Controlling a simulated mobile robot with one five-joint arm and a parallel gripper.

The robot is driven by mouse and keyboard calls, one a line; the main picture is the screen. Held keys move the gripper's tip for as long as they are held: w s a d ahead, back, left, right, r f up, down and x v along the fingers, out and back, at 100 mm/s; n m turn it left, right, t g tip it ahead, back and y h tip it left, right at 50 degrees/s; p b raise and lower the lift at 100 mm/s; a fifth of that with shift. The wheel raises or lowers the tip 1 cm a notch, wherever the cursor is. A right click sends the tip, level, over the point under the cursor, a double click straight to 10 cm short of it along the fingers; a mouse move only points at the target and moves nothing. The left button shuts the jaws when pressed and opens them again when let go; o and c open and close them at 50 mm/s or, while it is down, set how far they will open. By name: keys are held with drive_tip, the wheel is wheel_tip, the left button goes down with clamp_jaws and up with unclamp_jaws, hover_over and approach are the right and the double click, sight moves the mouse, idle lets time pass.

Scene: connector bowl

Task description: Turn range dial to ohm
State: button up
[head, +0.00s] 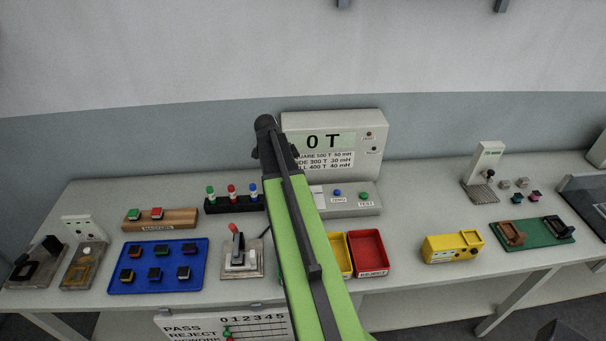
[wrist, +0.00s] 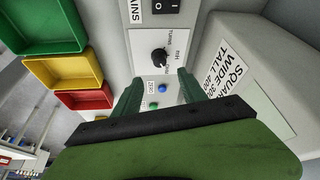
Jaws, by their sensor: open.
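A black range dial (wrist: 159,57) with a pointer knob sits on the sloping top of a light grey tester box (wrist: 139,42). Print beside the dial includes what looks like "TURNS"; the rest is too small to read surely. My gripper (wrist: 159,82) is open, its two green fingers apart and empty. In the wrist view the dial shows ahead of the gap between the fingertips, with no contact visible. In the head view the tester box (head: 365,209) is partly behind my arm, which hides the dial. The gripper's fingers are hidden there too.
A blue button (wrist: 162,89) and a green button (wrist: 154,103) show between the fingers. A display unit (head: 375,118) reading "0 T" stands behind the tester. A black rocker switch (wrist: 165,7) is beyond the dial. Yellow and red bins (head: 386,270) stand in front.

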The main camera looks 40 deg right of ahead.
drive_tip(key=p+v, duration=0.5)
drive_tip(key=v, duration=0.2)
drive_tip(key=shift+r, duration=0.2)
drive_tip(key=w+a+f+n+t+b, duration=0.1)
drive_tip(key=w+a+f+n+b, duration=0.2)
drive_tip(key=a, duration=0.7)
drive_tip(key=w+a+f+n+b, duration=0.1)
drive_tip(key=w+a+f+b, duration=0.3)
drive_tip(key=a, duration=0.7)
drive_tip(key=s+a+f+n+y+b, duration=0.1)
drive_tip(key=s+a+n, duration=0.3)
drive_tip(key=a+n, duration=0.5)
drive_tip(key=s+a+f+n+t+y+b, duration=0.1)
drive_tip(key=s+a+f+n+y+b, duration=0.1)
drive_tip(key=a+n, duration=0.8)
wheel_tip(320, 180, down, 2)
drive_tip(key=shift+s+a+f+y, duration=0.2)
drive_tip(key=shift+s+y, duration=0.3)
drive_tip(key=shift+s, duration=0.7)
